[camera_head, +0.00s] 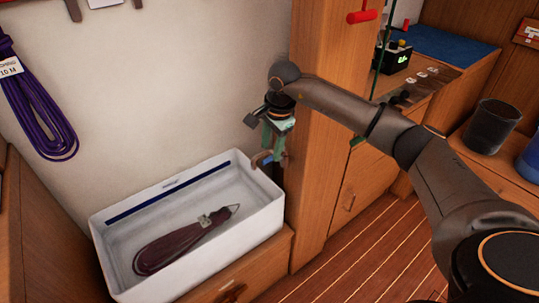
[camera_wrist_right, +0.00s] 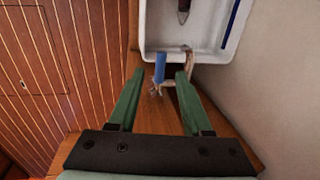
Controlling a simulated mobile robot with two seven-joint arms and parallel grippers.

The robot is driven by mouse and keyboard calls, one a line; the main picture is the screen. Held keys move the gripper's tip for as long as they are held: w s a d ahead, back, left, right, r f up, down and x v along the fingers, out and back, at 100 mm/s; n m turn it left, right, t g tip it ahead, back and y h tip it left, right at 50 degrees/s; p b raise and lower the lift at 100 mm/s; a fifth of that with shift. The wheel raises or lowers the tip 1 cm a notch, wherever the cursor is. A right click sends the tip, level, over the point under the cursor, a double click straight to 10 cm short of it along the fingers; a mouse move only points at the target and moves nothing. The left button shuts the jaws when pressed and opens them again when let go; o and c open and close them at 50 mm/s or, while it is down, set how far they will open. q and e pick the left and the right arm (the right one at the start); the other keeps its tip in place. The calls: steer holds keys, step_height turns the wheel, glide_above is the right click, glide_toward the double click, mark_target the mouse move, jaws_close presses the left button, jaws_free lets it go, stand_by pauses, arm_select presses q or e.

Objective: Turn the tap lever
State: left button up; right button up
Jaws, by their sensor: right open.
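The tap stands at the right end of the white basin (camera_head: 100,238), partly hidden by my right gripper (camera_head: 277,140) in the head view. Its curved tan spout (camera_head: 258,158) shows beside a small blue lever (camera_head: 268,159). In the right wrist view, the blue lever (camera_wrist_right: 160,66) appears between the two green fingertips of my right gripper (camera_wrist_right: 160,78), and the spout (camera_wrist_right: 187,68) lies near the right fingertip. The right gripper is open and points down at the tap. I cannot tell whether a finger touches the lever. My left gripper is not in view.
A dark maroon coiled line (camera_head: 178,246) lies in the basin. A purple coil (camera_head: 40,110) hangs on the wall at left. A wooden post (camera_head: 325,130) stands close to the right gripper. A dark bucket (camera_head: 490,127) is at far right. The striped floor is clear.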

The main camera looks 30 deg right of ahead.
mark_target(269, 158)
steer(key=shift+w+a+f, duration=0.1)
steer(key=shift+w+f, duration=0.1)
steer(key=shift+f, duration=0.65)
steer(key=shift+w+f, duration=0.15)
steer(key=shift+f, duration=0.65)
jaws_close()
steer(key=shift+r, duration=0.1)
